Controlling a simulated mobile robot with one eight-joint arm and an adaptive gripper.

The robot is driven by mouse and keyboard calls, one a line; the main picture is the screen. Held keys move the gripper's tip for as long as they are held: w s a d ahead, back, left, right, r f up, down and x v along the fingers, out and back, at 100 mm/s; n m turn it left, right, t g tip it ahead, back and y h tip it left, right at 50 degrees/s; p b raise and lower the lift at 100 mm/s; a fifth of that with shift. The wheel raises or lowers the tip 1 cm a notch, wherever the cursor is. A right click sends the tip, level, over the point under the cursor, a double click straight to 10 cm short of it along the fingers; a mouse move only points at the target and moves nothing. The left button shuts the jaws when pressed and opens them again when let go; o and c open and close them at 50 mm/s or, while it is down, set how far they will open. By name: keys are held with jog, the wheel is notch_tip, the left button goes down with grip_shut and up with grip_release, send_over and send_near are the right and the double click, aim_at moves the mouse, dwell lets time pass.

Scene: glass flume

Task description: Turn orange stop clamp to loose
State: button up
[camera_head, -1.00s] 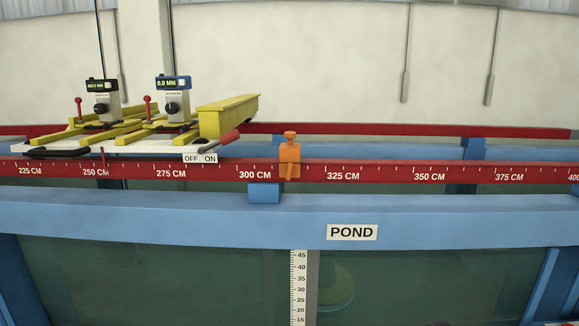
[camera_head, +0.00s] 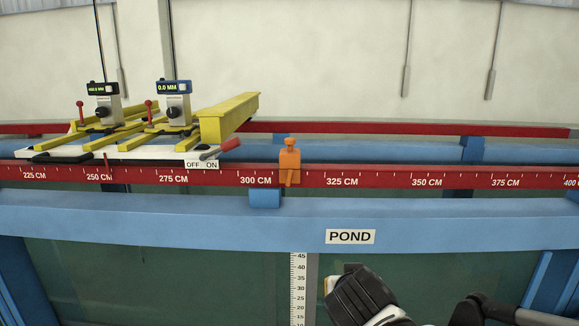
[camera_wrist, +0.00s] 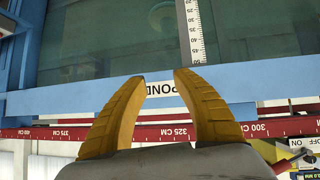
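The orange stop clamp (camera_head: 289,163) sits on the red scale rail (camera_head: 380,180) between the 300 and 325 CM marks, with its knob on top. My gripper, seen in part at the bottom of the head view (camera_head: 360,295), is below and to the right of the clamp, apart from it, in front of the flume glass. In the wrist view my gripper (camera_wrist: 160,85) shows two yellow fingers spread apart with nothing between them. I cannot make out the clamp in the wrist view; the fingers and gripper body cover part of the rail there.
A white carriage (camera_head: 130,153) with two gauges and yellow beams stands on the rails left of the clamp. Its red-tipped lever (camera_head: 228,146) is close to the clamp. A blue beam (camera_head: 180,215) with a POND label (camera_head: 350,237) runs below the rail. The rail right of the clamp is clear.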

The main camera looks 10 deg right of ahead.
jog(key=w+a+r+m+t+h+p, duration=0.1)
jog(key=w+a+r+t+p, duration=0.15)
jog(key=w+r, duration=0.6)
jog(key=t+p, duration=0.4)
jog(key=t, duration=0.1)
send_near(289, 179)
jog(key=shift+m+y, duration=0.3)
jog(key=x, duration=1)
jog(key=shift+w+d+p, duration=0.25)
jog(key=shift+w+p, duration=0.1)
jog(key=shift+p, duration=0.05)
grip_shut()
